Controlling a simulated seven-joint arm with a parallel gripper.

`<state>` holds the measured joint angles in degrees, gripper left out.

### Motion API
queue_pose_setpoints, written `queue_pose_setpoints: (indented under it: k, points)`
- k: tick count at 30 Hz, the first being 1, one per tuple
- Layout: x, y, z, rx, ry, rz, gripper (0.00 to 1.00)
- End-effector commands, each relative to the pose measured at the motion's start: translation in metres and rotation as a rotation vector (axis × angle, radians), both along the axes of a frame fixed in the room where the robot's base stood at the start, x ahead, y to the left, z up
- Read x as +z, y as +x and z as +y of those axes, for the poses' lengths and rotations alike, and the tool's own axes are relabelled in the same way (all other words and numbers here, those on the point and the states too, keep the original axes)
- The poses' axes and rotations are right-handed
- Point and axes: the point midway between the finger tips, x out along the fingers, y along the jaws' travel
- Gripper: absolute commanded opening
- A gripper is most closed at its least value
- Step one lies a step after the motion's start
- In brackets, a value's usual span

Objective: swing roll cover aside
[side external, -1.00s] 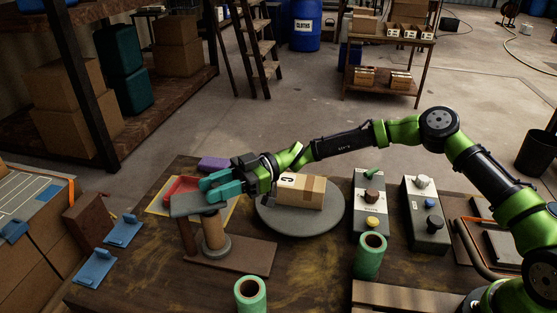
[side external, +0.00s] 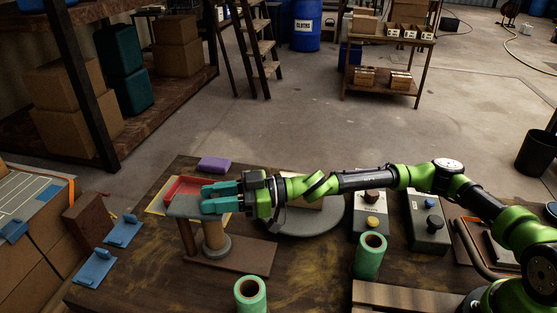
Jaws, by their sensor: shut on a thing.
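The roll cover (side external: 182,208) is a flat grey plate on top of a roll stand, borne by a brown post at its left. The tan roll (side external: 215,236) stands upright on its grey disc below the cover, on the stand's brown base (side external: 250,262). My gripper (side external: 220,197) reaches in from the right with its teal fingers shut on the right part of the cover. The fingers hide that part, so the exact contact is hard to see. The cover still lies over the roll's left side at least.
Behind the stand are a red tray (side external: 183,188) on a yellow-edged mat and a purple block (side external: 214,164). A grey turntable (side external: 325,225) with a mostly hidden box lies under my arm. Green rolls (side external: 250,293) (side external: 370,256) stand in front; blue brackets (side external: 95,267) lie left.

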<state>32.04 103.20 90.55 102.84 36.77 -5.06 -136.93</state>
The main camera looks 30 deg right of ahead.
Motion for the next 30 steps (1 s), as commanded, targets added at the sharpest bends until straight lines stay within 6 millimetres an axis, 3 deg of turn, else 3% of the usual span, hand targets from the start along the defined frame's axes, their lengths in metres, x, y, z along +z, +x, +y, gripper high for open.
queue_pose_setpoints:
  k: [15, 30]
  points:
    - [0.002, -0.018, 0.018, -0.278, -0.005, -0.013, 0.00]
    - [0.000, -0.021, 0.025, -0.392, -0.003, -0.003, 0.00]
